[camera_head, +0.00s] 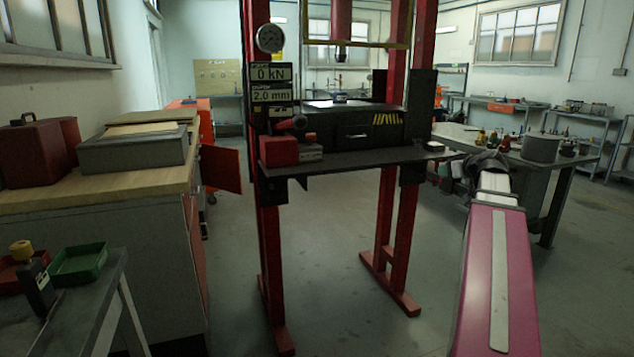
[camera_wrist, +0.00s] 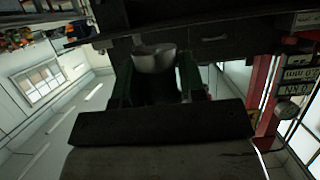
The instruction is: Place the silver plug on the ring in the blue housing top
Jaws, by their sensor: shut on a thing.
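My gripper (camera_wrist: 156,78) shows in the wrist view with its two dark green fingers shut on the silver plug (camera_wrist: 154,60), a pale grey, rounded piece between the fingertips. In the head view my gripper (camera_head: 487,163) is a dark shape at the far end of my pink arm, right of the press, and the plug cannot be made out there. A small blue piece (camera_head: 340,99), which looks like the blue housing, sits on the press bed under the ram. It is too small to show the ring. My gripper is well to its right.
The red press frame (camera_head: 398,200) stands in the middle, with a dark shelf (camera_head: 365,160) at its front holding a red tool (camera_head: 280,150). A table (camera_head: 555,160) with a pot (camera_head: 541,148) is at the right. A wooden bench (camera_head: 100,195) is at the left. The floor between is clear.

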